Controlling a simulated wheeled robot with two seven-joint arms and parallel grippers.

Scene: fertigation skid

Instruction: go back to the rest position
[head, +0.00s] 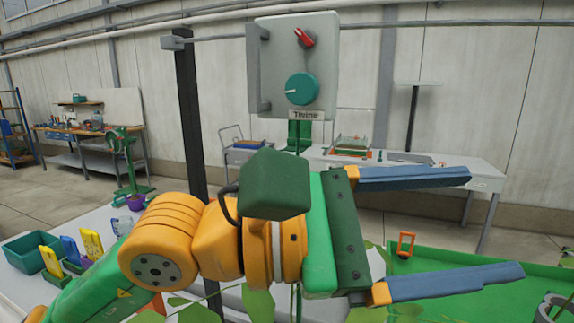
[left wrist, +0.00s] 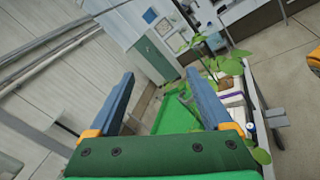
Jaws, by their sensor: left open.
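My left gripper (head: 450,225) is raised in front of me in the head view, its two blue fingers spread wide and pointing right. Nothing is between the fingers. In the left wrist view the same open fingers (left wrist: 168,100) frame a stretch of green surface beyond them. The arm behind it is orange and green and comes in from the lower left. My right gripper is in neither view.
A green tray (head: 460,262) lies at the lower right. Leafy plants (head: 258,300) stand below the arm. A teal bin (head: 28,250) is at the left.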

